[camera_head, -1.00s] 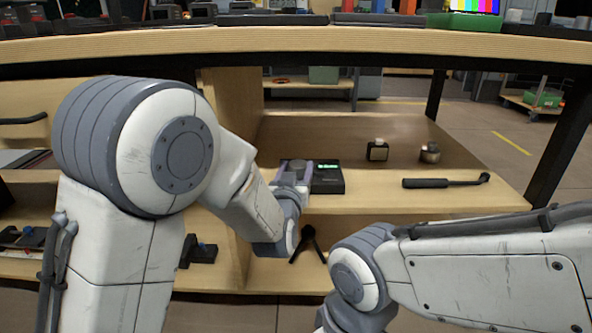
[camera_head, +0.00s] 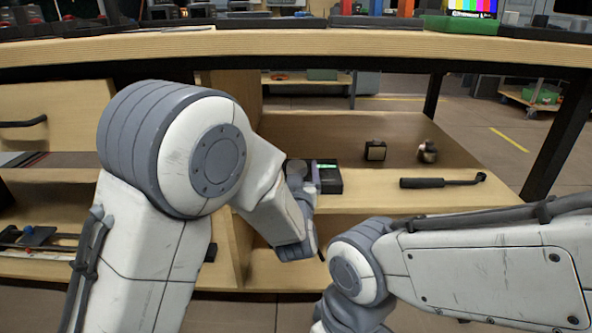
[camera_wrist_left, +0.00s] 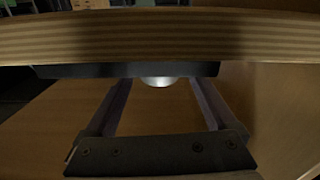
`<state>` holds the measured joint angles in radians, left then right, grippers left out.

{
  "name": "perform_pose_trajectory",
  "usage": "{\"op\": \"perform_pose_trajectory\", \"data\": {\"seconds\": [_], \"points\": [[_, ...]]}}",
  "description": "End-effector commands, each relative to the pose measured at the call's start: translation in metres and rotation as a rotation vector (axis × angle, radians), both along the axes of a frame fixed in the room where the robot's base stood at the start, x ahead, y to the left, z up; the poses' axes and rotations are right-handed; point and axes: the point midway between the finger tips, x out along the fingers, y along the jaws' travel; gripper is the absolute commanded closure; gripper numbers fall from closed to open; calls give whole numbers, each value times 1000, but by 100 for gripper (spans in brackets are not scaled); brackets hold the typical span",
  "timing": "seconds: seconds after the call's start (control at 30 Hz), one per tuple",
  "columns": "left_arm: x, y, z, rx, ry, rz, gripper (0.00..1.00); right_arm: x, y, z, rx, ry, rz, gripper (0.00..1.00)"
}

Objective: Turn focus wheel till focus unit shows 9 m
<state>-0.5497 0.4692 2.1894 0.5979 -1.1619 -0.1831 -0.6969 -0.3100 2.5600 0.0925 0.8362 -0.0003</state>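The focus unit (camera_head: 328,184) is a black box on the wooden shelf, with a small green-lit display (camera_head: 327,167). Its reading is too small and partly covered. A grey round knob, probably the focus wheel (camera_head: 297,169), shows at its left. My left gripper (camera_head: 312,178) is at the unit's left side, partly hidden by my wrist. In the left wrist view my left gripper (camera_wrist_left: 160,98) has its fingers wide apart. A pale round thing (camera_wrist_left: 158,81) shows between and beyond them; I cannot tell if it is the wheel. My right gripper is out of view.
On the shelf, right of the unit, are a small black cube-like item (camera_head: 375,150), a small rounded item (camera_head: 427,152) and a black handle-like tool (camera_head: 440,182). The thick table top (camera_head: 300,45) runs above the shelf. A wooden divider (camera_head: 232,95) stands at the left.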

Motion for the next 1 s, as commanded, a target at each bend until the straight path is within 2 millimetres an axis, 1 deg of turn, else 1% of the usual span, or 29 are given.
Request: {"op": "perform_pose_trajectory", "data": {"seconds": [0.17, 0.27, 0.37, 0.6, 0.7, 0.83, 1.0], "points": [[0, 0, 0, 0, 0, 0, 10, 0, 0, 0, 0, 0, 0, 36], [-5, 0, 1, 0, 1, 0, 10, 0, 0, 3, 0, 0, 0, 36], [-17, -1, 3, 1, 2, -2, 10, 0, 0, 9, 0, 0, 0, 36], [-65, -1, 3, 3, 4, -4, 10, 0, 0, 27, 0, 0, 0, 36], [-83, 0, 3, 3, 3, -4, 10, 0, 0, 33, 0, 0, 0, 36], [-98, 0, 1, 1, 2, -2, 10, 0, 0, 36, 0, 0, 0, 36], [-105, 1, 0, 1, 0, -1, 10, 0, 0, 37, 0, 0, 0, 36]]}}
